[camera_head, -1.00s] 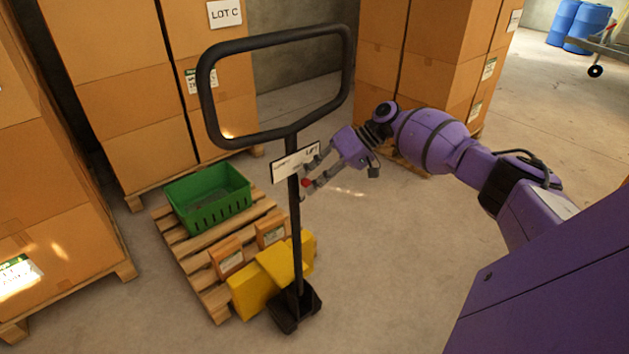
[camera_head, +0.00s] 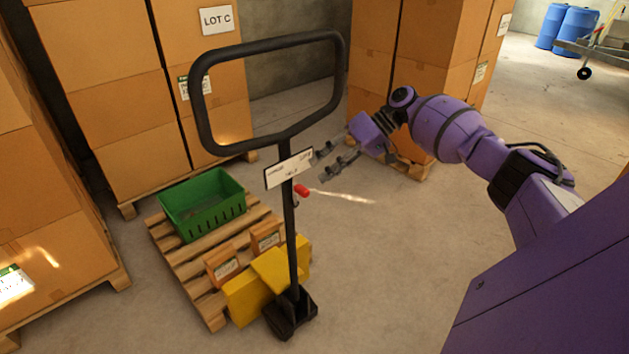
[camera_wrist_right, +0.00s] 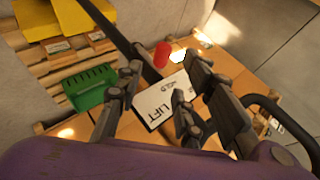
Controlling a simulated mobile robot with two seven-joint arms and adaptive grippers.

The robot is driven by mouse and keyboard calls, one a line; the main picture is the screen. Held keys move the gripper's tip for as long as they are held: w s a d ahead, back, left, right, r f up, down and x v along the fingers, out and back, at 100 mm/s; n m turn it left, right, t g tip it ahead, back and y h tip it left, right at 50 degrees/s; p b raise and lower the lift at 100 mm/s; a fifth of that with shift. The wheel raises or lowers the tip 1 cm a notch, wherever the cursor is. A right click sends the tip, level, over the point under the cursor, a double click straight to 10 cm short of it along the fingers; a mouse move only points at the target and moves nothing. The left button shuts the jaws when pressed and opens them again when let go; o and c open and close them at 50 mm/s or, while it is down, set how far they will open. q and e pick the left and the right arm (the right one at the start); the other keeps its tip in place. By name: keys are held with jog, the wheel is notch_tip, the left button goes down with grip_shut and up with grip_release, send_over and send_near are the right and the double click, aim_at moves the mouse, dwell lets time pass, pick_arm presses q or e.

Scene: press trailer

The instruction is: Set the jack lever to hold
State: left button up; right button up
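The jack's black upright handle (camera_head: 290,225) has a large loop (camera_head: 200,105) on top. A white label plate (camera_head: 289,168) is fixed below the loop; in the right wrist view it reads LIFT and HOLD. The jack lever's red knob (camera_head: 301,190) sticks out to the right of the post, just under the plate. It also shows in the right wrist view (camera_wrist_right: 162,55), between and beyond the fingertips. My right gripper (camera_head: 325,162) is open and empty, a little right of the plate and knob, apparently touching neither. My left gripper is out of view.
Stacked cartons (camera_head: 115,115) stand left and behind, with another carton stack (camera_head: 440,55) behind my arm. Floor right of the post is clear.

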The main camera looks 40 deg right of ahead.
jog(key=v, duration=0.5)
dwell(0.4)
